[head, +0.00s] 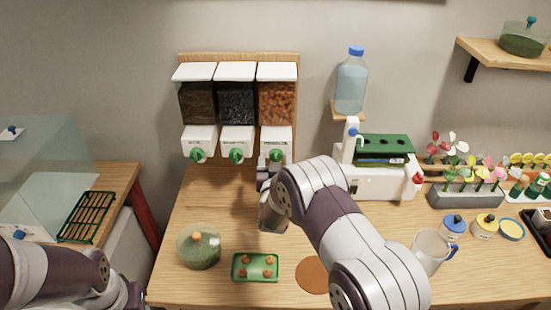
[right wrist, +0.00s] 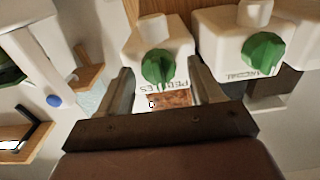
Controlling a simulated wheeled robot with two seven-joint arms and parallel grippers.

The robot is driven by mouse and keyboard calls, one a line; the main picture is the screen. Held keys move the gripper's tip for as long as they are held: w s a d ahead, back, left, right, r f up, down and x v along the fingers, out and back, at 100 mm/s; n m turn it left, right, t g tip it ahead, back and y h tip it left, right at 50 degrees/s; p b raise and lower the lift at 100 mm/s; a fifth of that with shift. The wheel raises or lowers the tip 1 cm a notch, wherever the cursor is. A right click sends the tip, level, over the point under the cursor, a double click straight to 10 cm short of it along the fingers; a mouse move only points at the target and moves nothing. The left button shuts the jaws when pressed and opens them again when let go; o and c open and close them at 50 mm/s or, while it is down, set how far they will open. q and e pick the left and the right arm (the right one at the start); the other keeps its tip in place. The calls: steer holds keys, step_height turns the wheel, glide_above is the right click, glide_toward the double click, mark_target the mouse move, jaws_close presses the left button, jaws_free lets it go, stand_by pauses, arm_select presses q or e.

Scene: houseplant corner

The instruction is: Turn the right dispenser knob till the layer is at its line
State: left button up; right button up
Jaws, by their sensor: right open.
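The right dispenser (head: 277,95) holds orange-brown pebbles behind a clear front and has a white lower box. Its green knob (head: 277,155) is on that box, and shows in the right wrist view (right wrist: 158,67) above an upside-down label. My right gripper (right wrist: 158,90) is open, its fingers either side of the knob with gaps; I see no contact. In the head view the right gripper (head: 266,178) is just below the knob, partly hidden by my arm. No level line can be made out.
Two dispensers with dark fillings (head: 236,103) stand close on the left, with their own green knobs. A lidded glass jar (head: 200,250) and a green tray (head: 255,280) are on the table. A white machine (head: 378,180) and a water bottle (head: 351,82) stand right.

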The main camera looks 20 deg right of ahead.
steer(key=c, duration=1)
steer(key=shift+f+m+b, duration=0.2)
steer(key=shift+m+b, duration=0.4)
steer(key=shift+b, duration=0.35)
steer(key=shift+c, duration=0.2)
steer(key=shift+s+d+f+m+b, duration=0.1)
steer(key=shift+m+b, duration=4.05)
steer(key=shift+b, duration=1.75)
steer(key=shift+d+m+b, duration=0.1)
steer(key=shift+m+b, duration=4.05)
steer(key=shift+b, duration=1.7)
steer(key=o, duration=1)
steer(key=shift+o, duration=0.2)
